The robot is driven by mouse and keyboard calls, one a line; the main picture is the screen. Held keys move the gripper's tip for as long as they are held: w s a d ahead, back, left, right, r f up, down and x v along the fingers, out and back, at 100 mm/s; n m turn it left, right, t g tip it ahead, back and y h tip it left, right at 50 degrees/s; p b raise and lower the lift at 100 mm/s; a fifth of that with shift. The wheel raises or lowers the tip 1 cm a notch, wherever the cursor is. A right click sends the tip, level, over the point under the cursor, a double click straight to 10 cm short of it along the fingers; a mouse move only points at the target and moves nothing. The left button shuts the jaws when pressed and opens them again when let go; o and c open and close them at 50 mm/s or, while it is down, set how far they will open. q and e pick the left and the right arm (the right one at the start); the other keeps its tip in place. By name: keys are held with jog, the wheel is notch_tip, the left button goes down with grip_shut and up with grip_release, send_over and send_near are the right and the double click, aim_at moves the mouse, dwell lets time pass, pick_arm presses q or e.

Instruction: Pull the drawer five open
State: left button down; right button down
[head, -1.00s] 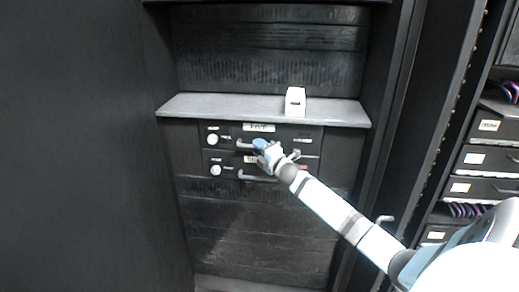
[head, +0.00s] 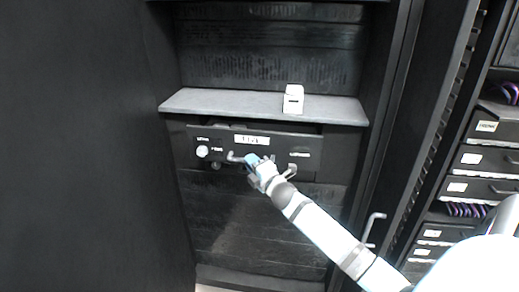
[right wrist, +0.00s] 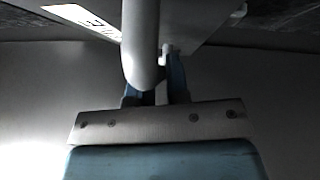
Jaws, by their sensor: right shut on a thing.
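The upper drawer (head: 222,147) of the cabinet stands out from its bay, with a dark gap showing behind its top edge. Its black front bears a white label (head: 252,140), too small to read surely, and a round white knob at left. My right gripper (head: 254,162) is shut on the drawer's grey handle (head: 236,157). My left gripper is not in view.
A grey shelf (head: 220,103) lies just above the drawer, with a small white box (head: 293,98) on it. A black side wall (head: 90,150) stands at left. An open rack door edge and a rack of labelled units (head: 480,158) stand at right.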

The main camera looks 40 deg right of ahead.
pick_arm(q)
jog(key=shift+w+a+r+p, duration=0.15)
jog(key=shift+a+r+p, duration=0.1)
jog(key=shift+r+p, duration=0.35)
pick_arm(e)
jog(key=s+a, duration=1)
jog(key=a, duration=0.2)
jog(key=shift+a, duration=0.2)
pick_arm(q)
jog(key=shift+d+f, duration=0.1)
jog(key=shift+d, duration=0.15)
pick_arm(e)
jog(key=c, duration=1.1)
grip_release()
pick_arm(q)
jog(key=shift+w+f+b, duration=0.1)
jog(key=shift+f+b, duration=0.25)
jog(key=shift+b, duration=0.45)
pick_arm(e)
jog(key=s+a+f, duration=0.1)
jog(key=s+f, duration=0.1)
jog(key=s, duration=1.1)
jog(key=shift+s+a, duration=0.2)
jog(key=shift+s, duration=0.05)
